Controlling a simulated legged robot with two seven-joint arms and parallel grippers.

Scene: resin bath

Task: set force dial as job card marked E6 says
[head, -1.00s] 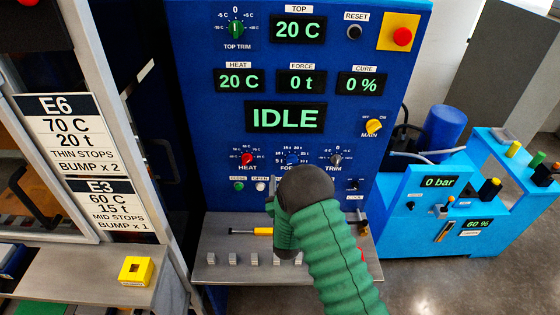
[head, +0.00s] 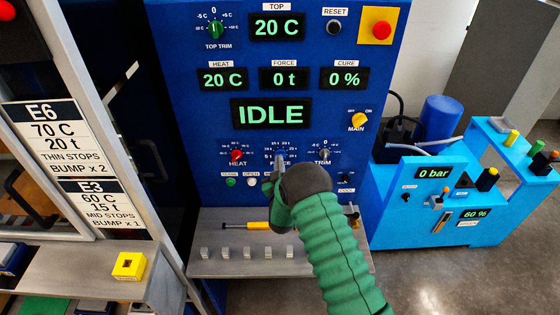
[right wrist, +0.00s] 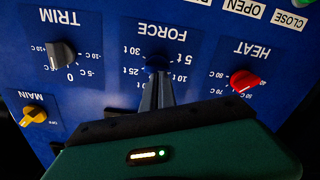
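The job card marked E6 (head: 44,138) hangs at the left in the head view and reads 70 C, 20 t, thin stops, bump x 2. The blue force dial (right wrist: 157,62) shows in the right wrist view, upside down, under its FORCE label; its pointer direction is unclear. My right gripper (right wrist: 157,84) has its grey fingertips at the dial, close together; I cannot tell whether they clamp it. In the head view my right gripper (head: 279,163) covers most of the dial. The force display (head: 284,78) reads 0 t. My left gripper is out of view.
The red heat dial (head: 237,155) and grey trim dial (head: 323,155) flank the force dial closely. Below are small buttons and a grey shelf (head: 225,266) with a yellow-handled tool (head: 247,225). The E3 card (head: 98,203) hangs below E6. The main display (head: 271,113) reads IDLE.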

